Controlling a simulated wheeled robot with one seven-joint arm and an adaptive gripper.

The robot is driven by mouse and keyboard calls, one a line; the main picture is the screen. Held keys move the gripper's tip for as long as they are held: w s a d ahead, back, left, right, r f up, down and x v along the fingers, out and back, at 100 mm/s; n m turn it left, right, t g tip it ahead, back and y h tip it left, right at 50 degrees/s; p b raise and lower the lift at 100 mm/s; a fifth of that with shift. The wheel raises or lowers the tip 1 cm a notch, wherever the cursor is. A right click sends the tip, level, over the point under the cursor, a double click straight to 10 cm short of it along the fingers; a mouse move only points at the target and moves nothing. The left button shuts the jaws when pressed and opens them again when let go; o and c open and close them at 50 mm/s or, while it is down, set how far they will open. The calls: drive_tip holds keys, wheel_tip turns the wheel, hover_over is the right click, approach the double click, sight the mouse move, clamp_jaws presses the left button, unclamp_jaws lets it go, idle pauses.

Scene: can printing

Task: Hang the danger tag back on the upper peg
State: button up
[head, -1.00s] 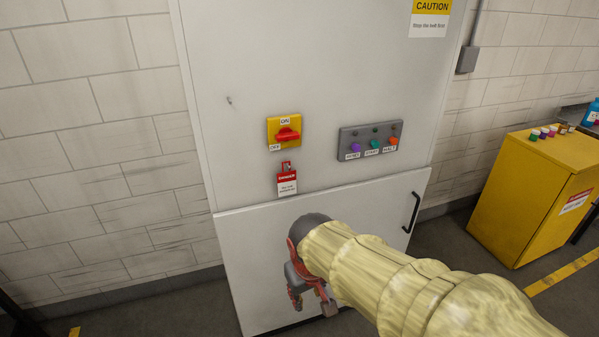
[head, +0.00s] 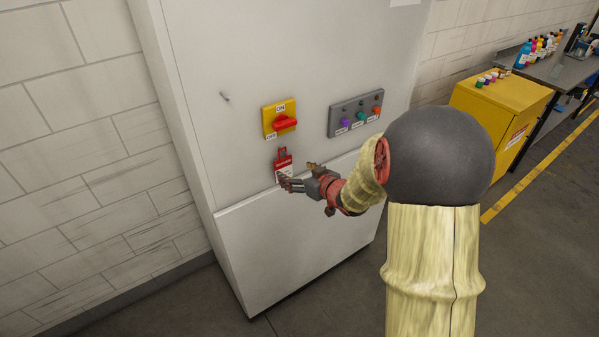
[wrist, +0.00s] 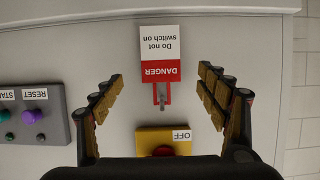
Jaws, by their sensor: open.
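The danger tag (head: 283,162), red and white, hangs below the rotary switch on the cabinet front. It also shows upside down in the wrist view (wrist: 160,50), hanging from a lower peg (wrist: 162,102) by its red top. The upper peg (head: 225,96) is a small bare stub on the cabinet, up and left of the switch. My gripper (head: 286,184) is open at the tag's lower part. In the wrist view its fingers (wrist: 160,73) stand apart on either side of the tag, with gaps to it. The head view partly hides the tag's lower end.
The yellow switch with a red knob (head: 285,122) sits just above the tag. A grey button panel (head: 356,114) is to its right. The cabinet's lower door (head: 290,245) juts out below. A yellow cabinet (head: 500,110) with small pots stands at right.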

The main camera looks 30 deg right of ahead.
sight(284, 163)
drive_tip(key=shift+b+x, duration=0.5)
drive_tip(key=shift+x, duration=3.35)
drive_tip(key=c, duration=0.3)
drive_tip(key=c, duration=0.9)
drive_tip(key=shift+r, duration=0.2)
drive_tip(key=shift+r+p, duration=0.45)
drive_tip(key=shift+p, duration=0.15)
drive_tip(key=shift+r, duration=0.25)
drive_tip(key=shift+s, duration=0.2)
drive_tip(key=shift+s+p, duration=0.6)
drive_tip(key=shift+s, duration=2.2)
